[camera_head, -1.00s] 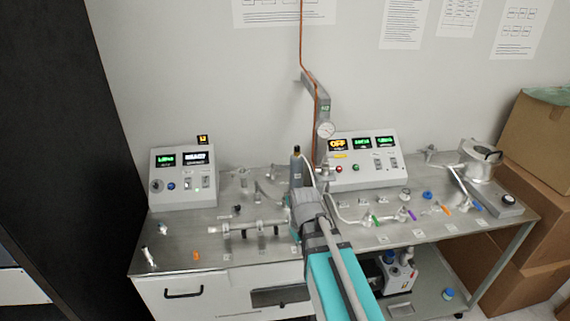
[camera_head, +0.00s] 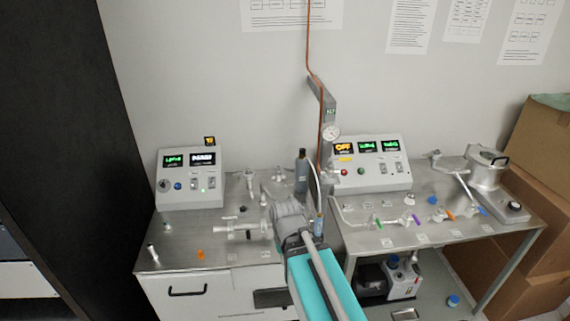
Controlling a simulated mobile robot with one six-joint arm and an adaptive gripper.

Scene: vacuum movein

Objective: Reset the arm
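My arm reaches up from the bottom centre over the bench, with a teal link and a grey wrist. The wrist is in front of the middle of the bench (camera_head: 235,268). My gripper is beyond the wrist and mostly hidden by it, so I cannot tell whether its fingers are open or shut, or whether they hold anything. A horizontal glass tube assembly (camera_head: 238,228) lies just left of the wrist, partly covered by it. A dark grey cylinder (camera_head: 301,172) stands upright behind the wrist.
A left control box (camera_head: 190,178) and a right control box (camera_head: 368,163), reading OFF on one display, stand at the back. Glassware with coloured taps (camera_head: 417,219) fills the right side. A pump (camera_head: 403,278) sits on the lower shelf. Cardboard boxes (camera_head: 535,235) stand at the right.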

